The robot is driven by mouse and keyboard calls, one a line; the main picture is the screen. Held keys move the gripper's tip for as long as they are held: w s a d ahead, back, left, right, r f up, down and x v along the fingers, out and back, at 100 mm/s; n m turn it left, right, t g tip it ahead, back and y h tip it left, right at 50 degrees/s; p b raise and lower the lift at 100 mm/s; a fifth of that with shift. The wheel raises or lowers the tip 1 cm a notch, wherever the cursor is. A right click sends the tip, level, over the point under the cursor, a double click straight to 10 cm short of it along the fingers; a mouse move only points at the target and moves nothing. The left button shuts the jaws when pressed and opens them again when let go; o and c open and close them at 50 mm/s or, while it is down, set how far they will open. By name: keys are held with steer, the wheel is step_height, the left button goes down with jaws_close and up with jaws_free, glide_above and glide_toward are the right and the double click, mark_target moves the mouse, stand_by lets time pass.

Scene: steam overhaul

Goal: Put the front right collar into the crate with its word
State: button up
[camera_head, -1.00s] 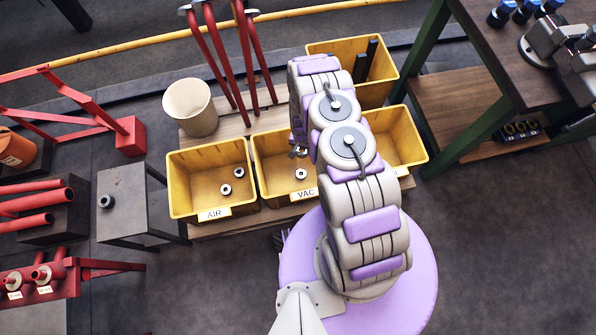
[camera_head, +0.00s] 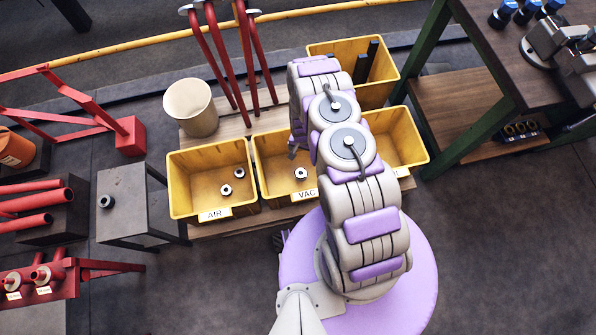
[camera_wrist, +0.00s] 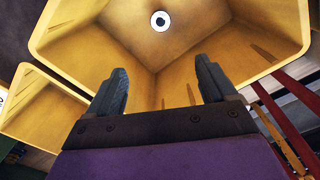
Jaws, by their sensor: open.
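My gripper (camera_wrist: 161,95) is open and empty, its two dark fingers spread apart over a yellow crate. The VAC crate (camera_head: 262,172) is the middle one in the head view, with its label (camera_head: 305,195) on the front wall. One metal collar (camera_head: 300,173) lies on its floor, and a collar also shows on the crate floor in the wrist view (camera_wrist: 160,21), apart from my fingers. The AIR crate (camera_head: 177,185) stands to the left, with two collars (camera_head: 226,190) (camera_head: 239,173) inside. In the head view my arm hides most of my gripper and part of the right yellow crate (camera_head: 408,145).
A dark collar-like ring (camera_head: 106,201) sits on the small grey table (camera_head: 128,222). Two collars (camera_head: 42,273) with tags are on red pipes at lower left. A cream bucket (camera_head: 190,108) and red pipes (camera_head: 232,60) stand behind the crates. A green-legged bench (camera_head: 465,105) is at right.

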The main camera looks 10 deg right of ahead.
step_height(320, 180, up, 17)
steer(key=p, duration=0.5)
steer(key=shift+d, duration=0.1)
